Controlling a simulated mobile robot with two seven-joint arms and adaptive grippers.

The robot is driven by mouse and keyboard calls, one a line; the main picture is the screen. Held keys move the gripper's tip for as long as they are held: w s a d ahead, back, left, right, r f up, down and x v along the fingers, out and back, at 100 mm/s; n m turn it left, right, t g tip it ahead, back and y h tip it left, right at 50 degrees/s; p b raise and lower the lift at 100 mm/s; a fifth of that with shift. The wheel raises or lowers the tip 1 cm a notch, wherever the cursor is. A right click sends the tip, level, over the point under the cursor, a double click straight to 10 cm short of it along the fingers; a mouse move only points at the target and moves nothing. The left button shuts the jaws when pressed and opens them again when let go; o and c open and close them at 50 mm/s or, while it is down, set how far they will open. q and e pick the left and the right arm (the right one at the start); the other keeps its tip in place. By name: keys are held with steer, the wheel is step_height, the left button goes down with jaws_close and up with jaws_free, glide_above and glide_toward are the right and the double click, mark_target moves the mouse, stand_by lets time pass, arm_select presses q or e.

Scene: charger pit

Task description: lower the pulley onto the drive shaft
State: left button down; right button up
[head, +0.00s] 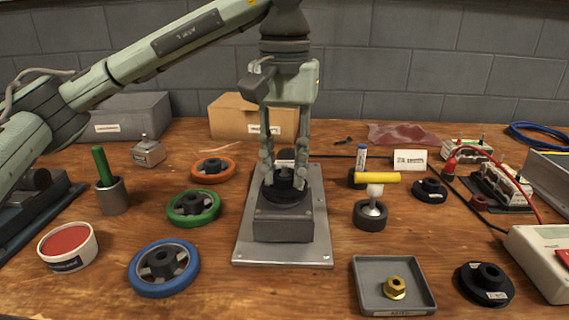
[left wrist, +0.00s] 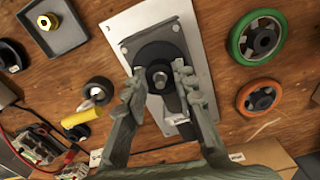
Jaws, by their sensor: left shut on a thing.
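The black pulley (head: 287,192) is low over the dark block of the drive unit (head: 284,227), which stands on a light metal plate (head: 318,245). My left gripper (head: 285,183) points down, its two fingers on either side of the pulley's hub, shut on it. In the left wrist view the pulley (left wrist: 151,53) shows between the finger pads (left wrist: 156,84). A grey round end (left wrist: 160,79), apparently the drive shaft, shows at the middle of the hub. I cannot tell how far down the shaft the pulley sits. My right gripper is not in view.
Green (head: 194,207), blue (head: 164,267) and orange (head: 213,169) wheels lie left of the plate. A grey tray (head: 366,298) with a brass nut (head: 394,288) is at the front right.

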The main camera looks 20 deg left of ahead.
arm_select(q)
steer(key=shift+f, duration=0.25)
stand_by(0.4)
steer(key=c, duration=1.1)
jaws_free()
steer(key=shift+c, duration=0.2)
step_height(320, 180, up, 12)
